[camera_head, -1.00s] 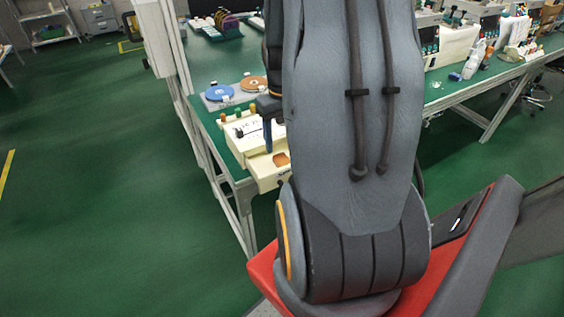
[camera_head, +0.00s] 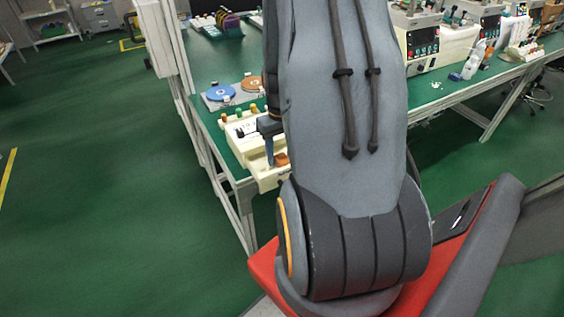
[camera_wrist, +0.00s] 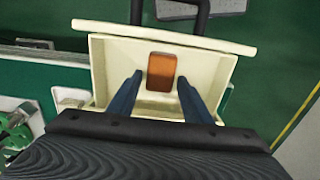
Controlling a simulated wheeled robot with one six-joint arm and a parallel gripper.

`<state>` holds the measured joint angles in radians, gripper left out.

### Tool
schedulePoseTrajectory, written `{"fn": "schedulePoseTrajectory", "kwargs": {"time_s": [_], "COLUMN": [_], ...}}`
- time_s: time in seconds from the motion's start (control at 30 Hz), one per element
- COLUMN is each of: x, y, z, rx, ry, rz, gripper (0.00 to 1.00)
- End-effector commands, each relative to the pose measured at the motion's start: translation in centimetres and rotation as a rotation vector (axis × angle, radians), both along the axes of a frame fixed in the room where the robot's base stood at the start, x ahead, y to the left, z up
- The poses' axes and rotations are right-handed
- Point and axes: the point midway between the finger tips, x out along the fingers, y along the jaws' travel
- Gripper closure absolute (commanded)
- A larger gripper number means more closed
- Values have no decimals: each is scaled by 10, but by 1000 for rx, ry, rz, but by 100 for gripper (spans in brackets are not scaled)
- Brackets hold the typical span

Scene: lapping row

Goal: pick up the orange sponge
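The orange sponge (camera_wrist: 161,72) lies flat in a cream open drawer or tray (camera_wrist: 112,75), near its middle, in the wrist view. In the head view a small part of the orange sponge (camera_head: 281,159) shows beside my gripper (camera_head: 270,160). In the wrist view my gripper (camera_wrist: 158,95) is open, its two blue fingers apart. The sponge lies between and a little beyond the fingertips. Nothing is held. My arm hides much of the tray in the head view.
The tray sits at the near corner of a green bench (camera_head: 215,130). Blue disc (camera_head: 220,92) and brown disc (camera_head: 252,83) lie behind it. Machines (camera_head: 421,45) and a white bottle (camera_head: 473,60) stand on the bench at right. Green floor is clear at left.

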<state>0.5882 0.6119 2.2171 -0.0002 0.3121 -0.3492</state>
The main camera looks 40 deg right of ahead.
Motion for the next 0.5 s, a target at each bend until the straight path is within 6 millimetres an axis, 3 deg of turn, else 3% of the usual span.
{"fn": "schedulePoseTrajectory", "kwargs": {"time_s": [0.03, 0.17, 0.5], "x": [0, 0, 0], "y": [0, 0, 0], "z": [0, 0, 2], "rx": [0, 0, 0], "ry": [0, 0, 0], "rz": [0, 0, 0], "gripper": [64, 86, 87]}}
